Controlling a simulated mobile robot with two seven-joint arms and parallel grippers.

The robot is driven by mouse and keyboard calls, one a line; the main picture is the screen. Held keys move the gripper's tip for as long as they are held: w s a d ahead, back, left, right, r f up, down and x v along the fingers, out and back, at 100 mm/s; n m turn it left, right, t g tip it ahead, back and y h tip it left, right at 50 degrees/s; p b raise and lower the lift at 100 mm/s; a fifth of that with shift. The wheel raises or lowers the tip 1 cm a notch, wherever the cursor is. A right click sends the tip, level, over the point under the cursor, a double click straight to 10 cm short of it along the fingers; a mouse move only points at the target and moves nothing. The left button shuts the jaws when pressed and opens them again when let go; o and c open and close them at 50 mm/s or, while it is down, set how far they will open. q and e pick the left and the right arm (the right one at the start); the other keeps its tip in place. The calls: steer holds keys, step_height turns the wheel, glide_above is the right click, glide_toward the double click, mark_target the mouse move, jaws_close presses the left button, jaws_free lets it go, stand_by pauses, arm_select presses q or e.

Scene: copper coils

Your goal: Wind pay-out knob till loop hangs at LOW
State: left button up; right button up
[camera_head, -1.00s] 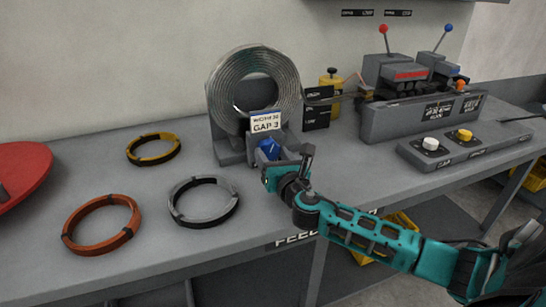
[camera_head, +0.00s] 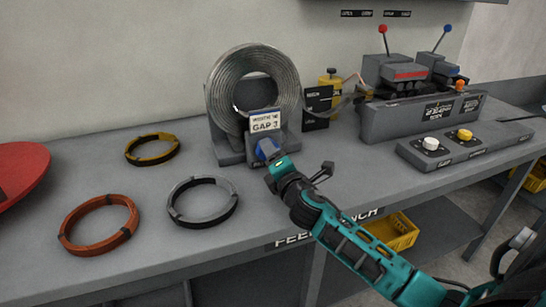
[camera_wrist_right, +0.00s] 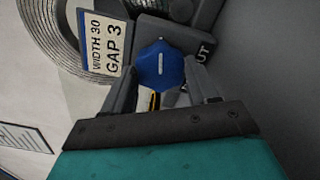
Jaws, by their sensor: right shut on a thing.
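The blue pay-out knob (camera_head: 266,148) sits on the grey base of the coil stand, below a white card reading GAP 3 (camera_head: 265,121). My right gripper (camera_head: 272,160) is shut on the knob. In the right wrist view the knob (camera_wrist_right: 160,66) has a pale line on its face, and a finger (camera_wrist_right: 122,88) stands on each side. The board's lettering is too small to read surely, so I cannot tell the loop's level. My left gripper is out of view.
A large wound metal coil (camera_head: 222,92) stands behind the knob. Yellow (camera_head: 152,150), orange (camera_head: 98,225) and grey (camera_head: 203,202) coil rings lie on the bench at left. A grey button box (camera_head: 466,142) is at right. The front bench between rings and box is mostly clear.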

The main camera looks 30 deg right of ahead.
steer(key=m, duration=0.4)
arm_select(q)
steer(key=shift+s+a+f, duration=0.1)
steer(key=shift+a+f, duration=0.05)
arm_select(e)
steer(key=shift+m, duration=1.3)
steer(key=o, duration=1.1)
steer(key=shift+c, duration=0.2)
steer(key=v, duration=1.3)
